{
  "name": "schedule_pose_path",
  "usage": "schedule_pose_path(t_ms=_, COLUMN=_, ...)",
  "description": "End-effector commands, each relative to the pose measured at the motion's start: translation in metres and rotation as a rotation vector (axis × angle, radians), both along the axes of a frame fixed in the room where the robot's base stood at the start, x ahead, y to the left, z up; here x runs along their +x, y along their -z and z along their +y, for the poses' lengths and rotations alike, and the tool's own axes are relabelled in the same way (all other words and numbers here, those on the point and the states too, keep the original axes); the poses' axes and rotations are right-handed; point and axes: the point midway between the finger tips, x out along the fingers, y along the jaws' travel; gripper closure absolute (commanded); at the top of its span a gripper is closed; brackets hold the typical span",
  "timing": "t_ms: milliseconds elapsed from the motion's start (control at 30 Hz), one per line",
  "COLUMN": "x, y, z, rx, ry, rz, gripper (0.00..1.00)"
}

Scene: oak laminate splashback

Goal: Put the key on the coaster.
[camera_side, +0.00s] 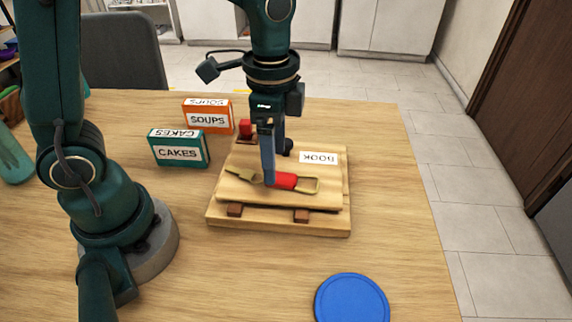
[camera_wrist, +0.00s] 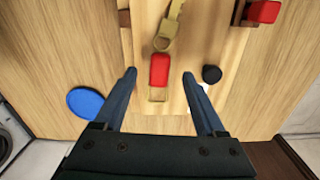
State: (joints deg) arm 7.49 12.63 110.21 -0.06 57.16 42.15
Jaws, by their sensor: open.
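The key (camera_side: 284,181) has a red middle, a brass end and a brass loop. It lies flat on a pale wooden board labelled BOOK (camera_side: 320,158). In the wrist view the key's red part (camera_wrist: 159,70) shows between my two fingertips. My gripper (camera_side: 273,168) is open and points down over the key, one finger on each side. The near finger hides part of the key in the side view; I cannot tell if it touches. The blue round coaster (camera_side: 352,300) lies flat on the table at front right, and at left in the wrist view (camera_wrist: 86,102).
The board rests on small brown blocks above a wooden base (camera_side: 280,226). A red piece (camera_side: 245,129) and a black knob (camera_wrist: 211,74) are close by. Boxes marked SOUPS (camera_side: 207,118) and CAKES (camera_side: 178,152) stand behind left. Table between base and coaster is clear.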

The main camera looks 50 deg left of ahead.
Motion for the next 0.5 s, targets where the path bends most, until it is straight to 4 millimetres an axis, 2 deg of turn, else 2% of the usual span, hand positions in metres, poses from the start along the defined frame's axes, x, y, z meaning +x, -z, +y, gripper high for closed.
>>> schedule_pose_path(t_ms=100, x=-0.001, y=0.016, z=0.000, rx=0.001, ry=0.000, rz=0.005, gripper=0.28)
schedule_pose_path(t_ms=233, x=-0.001, y=0.029, z=0.000, rx=0.001, ry=0.000, rz=0.002, gripper=0.28)
schedule_pose_path(t_ms=500, x=0.000, y=0.034, z=0.000, rx=0.001, ry=0.000, rz=-0.002, gripper=0.28)
